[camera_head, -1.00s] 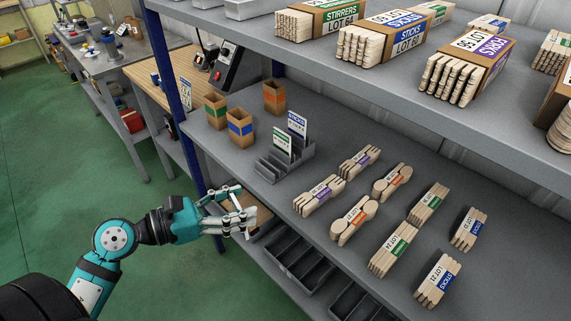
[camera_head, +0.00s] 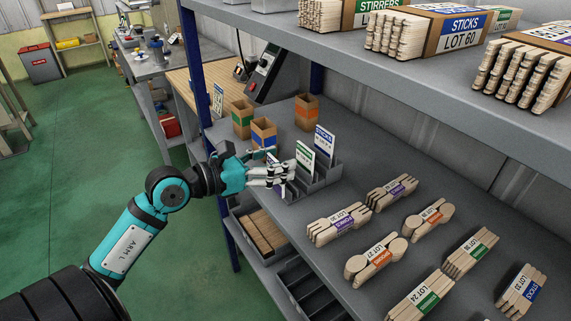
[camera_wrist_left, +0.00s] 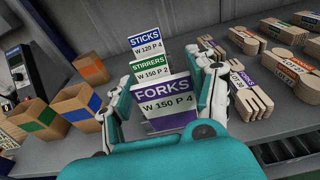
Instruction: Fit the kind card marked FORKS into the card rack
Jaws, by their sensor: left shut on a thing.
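The FORKS card (camera_wrist_left: 164,93), white with a purple band and "W 150 P 4", is gripped by my left gripper (camera_head: 284,174), one finger at each side edge in the left wrist view (camera_wrist_left: 165,78). The card faces the wrist camera and looks roughly upright. The grey card rack (camera_head: 327,176) stands on the shelf, holding the green STIRRERS card (camera_head: 305,158) and the blue STICKS card (camera_head: 324,140) upright. The gripper is at the rack's near-left end. The FORKS card's lower edge is hidden, so I cannot tell whether it sits in a slot.
Cardboard boxes with blue (camera_head: 263,133), green (camera_head: 242,118) and orange (camera_head: 307,111) labels stand behind and left of the rack. Labelled bundles, such as a purple-banded one (camera_head: 340,223), lie to the right. An upper shelf (camera_head: 400,75) overhangs the back. Trays sit below.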

